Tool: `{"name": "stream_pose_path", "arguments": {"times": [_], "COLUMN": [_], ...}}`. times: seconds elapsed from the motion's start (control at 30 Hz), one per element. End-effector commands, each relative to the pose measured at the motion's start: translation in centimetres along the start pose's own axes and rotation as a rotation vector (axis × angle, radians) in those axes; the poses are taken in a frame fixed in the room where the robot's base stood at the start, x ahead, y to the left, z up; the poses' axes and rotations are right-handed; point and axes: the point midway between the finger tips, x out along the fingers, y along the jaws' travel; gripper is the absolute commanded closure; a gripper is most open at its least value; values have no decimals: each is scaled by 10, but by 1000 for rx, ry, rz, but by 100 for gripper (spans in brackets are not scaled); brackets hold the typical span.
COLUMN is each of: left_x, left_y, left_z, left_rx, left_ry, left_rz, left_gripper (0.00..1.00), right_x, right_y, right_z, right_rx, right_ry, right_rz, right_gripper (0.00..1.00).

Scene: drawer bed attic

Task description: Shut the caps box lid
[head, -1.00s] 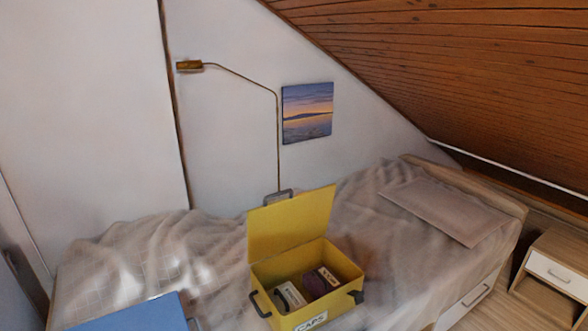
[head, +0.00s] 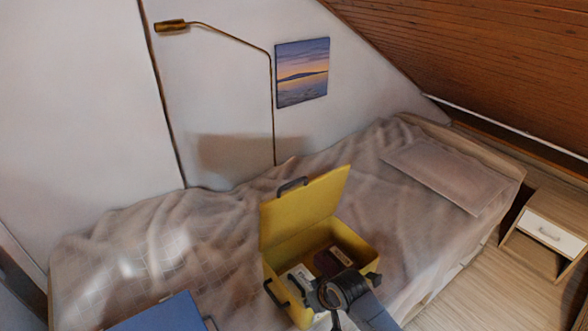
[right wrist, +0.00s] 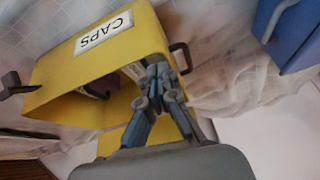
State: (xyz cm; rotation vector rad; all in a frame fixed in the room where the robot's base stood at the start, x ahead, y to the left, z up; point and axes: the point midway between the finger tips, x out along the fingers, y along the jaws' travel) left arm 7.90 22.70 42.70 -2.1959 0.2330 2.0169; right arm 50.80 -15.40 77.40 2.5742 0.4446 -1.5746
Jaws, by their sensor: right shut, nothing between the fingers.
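The yellow caps box (head: 292,312) stands on the bed. Its lid (head: 305,208) is open, raised at the back edge with a dark handle on its top edge. Caps (head: 330,262) lie inside. My right gripper (head: 326,295) is over the front part of the box in the head view and covers part of the front wall. In the right wrist view the right gripper (right wrist: 160,78) has its fingers together, empty, close to the box opening. The wrist view also shows the box's front wall with the CAPS label (right wrist: 104,34). My left gripper is not in view.
A blue box (head: 165,315) sits at the front left of the bed; it also shows in the wrist view (right wrist: 292,35). A brass lamp (head: 272,100) stands behind the bed against the wall. A pillow (head: 440,175) and nightstand (head: 545,232) are at right.

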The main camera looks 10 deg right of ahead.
Motion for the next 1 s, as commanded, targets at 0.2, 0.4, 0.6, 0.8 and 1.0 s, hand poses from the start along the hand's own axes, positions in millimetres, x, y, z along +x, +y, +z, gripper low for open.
{"name": "stream_pose_path", "arguments": {"times": [0.2, 0.4, 0.6, 0.8, 1.0], "left_x": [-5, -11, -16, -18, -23], "left_y": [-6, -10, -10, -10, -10], "left_z": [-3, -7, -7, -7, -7], "left_rx": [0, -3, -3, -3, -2], "left_ry": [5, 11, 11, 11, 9], "left_rz": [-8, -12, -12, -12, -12], "left_gripper": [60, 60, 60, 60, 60], "right_x": [-34, -98, -181, -225, -217], "right_y": [10, 24, 40, 46, 46], "right_z": [-91, -196, -284, -318, -326], "right_rx": [-40, -84, -111, -117, -115], "right_ry": [69, 139, 195, 218, 218], "right_rz": [-14, -15, 0, 10, 7], "right_gripper": [100, 100, 100, 100, 100]}}
